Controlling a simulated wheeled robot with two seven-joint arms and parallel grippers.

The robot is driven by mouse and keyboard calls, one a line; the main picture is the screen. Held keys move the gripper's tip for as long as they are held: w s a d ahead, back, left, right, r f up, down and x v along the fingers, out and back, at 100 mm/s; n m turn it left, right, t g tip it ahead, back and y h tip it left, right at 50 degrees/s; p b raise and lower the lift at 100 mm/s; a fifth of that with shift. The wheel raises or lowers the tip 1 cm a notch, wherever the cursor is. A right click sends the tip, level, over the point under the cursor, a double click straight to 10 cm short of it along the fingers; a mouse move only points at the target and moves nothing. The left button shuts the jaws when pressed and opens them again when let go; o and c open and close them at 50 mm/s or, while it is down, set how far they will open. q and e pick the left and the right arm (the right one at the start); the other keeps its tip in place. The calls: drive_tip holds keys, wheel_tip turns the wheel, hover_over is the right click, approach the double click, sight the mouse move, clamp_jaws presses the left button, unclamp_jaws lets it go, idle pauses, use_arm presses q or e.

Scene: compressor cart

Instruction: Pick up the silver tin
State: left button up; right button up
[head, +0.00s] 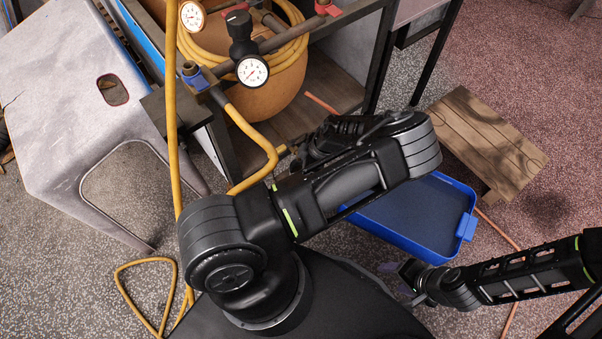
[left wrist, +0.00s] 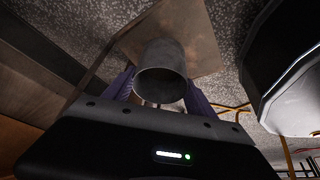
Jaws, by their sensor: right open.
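The silver tin (left wrist: 162,75) shows in the left wrist view as a grey cylinder with its round open mouth towards the camera. The purple fingers of my left gripper (left wrist: 160,92) stand on both sides of it, close to its wall. I cannot tell whether they press on it. A brown board (left wrist: 192,35) shows behind the tin; I cannot tell whether the tin touches it. In the head view my left arm hides its gripper and the tin. My right gripper (head: 408,283) is open, low on the right, near the blue tray.
The cart (head: 372,60) carries gauges (head: 252,70), a yellow hose (head: 262,150) and an orange tank (head: 270,95). A grey stool (head: 70,90) stands left. A blue tray (head: 425,215) and a low wooden stool (head: 485,140) are on the right. Speckled floor is open at upper right.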

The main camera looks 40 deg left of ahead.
sight(301, 162)
use_arm(q)
drive_tip(key=c, duration=1)
drive_tip(key=shift+r, duration=0.15)
drive_tip(key=shift+r, duration=0.55)
wheel_tip(301, 162, up, 2)
drive_tip(key=shift+r+p, duration=0.1)
drive_tip(key=shift+p, duration=0.45)
drive_tip(key=w+d, duration=0.4)
drive_tip(key=d, duration=0.4)
drive_tip(key=w+d, duration=0.4)
drive_tip(key=d, duration=0.4)
drive_tip(key=shift+w+b, duration=0.25)
drive_tip(key=shift+b, duration=0.1)
